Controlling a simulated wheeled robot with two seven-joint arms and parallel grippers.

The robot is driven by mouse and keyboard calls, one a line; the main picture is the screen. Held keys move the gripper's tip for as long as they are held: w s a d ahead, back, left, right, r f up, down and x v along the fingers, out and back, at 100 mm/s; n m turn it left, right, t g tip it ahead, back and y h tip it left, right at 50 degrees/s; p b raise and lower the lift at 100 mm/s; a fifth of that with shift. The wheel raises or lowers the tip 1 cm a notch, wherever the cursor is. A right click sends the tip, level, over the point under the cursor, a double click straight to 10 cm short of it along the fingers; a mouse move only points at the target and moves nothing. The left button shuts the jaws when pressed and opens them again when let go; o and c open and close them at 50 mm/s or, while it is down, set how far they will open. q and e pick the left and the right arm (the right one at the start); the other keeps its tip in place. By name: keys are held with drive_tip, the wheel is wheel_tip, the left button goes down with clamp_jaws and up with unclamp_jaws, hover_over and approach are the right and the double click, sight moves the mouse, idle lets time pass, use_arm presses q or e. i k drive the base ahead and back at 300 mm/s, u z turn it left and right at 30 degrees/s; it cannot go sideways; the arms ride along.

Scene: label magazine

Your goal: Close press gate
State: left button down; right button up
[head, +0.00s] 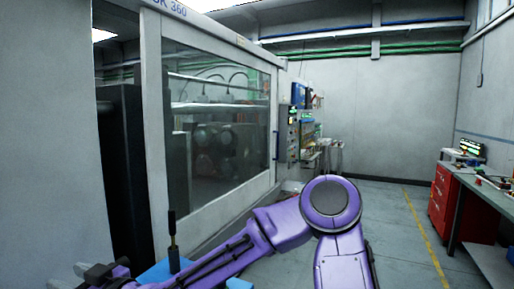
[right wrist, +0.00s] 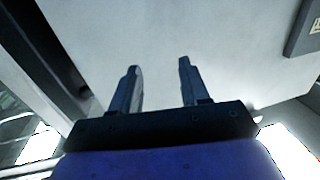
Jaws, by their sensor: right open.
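The press gate (head: 155,130) is a pale grey framed panel with a large window (head: 220,120) on the machine at the left of the head view. A dark gap (head: 122,180) stands open between its left edge and the grey panel at far left. A dark handle (head: 276,145) is on the right side of the frame. My right arm reaches to the lower left, with the right gripper (head: 100,272) low at the picture's edge. In the right wrist view, the right gripper (right wrist: 158,66) is open and empty before a pale flat surface (right wrist: 160,35). My left gripper is not in view.
A black upright post (head: 172,243) on a blue base stands close to my right forearm. A red drawer cabinet (head: 442,195) and a workbench (head: 485,188) are at the right. The floor (head: 400,225) between machine and bench is clear.

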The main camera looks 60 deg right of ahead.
sight(194, 230)
drive_tip(key=z, duration=0.15)
drive_tip(key=k, duration=0.6)
drive_tip(key=z, duration=1.85)
drive_tip(key=i, duration=1.55)
drive_tip(key=z, duration=1.1)
drive_tip(key=i, duration=4.3)
drive_tip(key=u, duration=1)
drive_tip(key=i, duration=0.85)
drive_tip(key=u, duration=1.6)
drive_tip(key=i, duration=0.75)
drive_tip(key=u, duration=0.5)
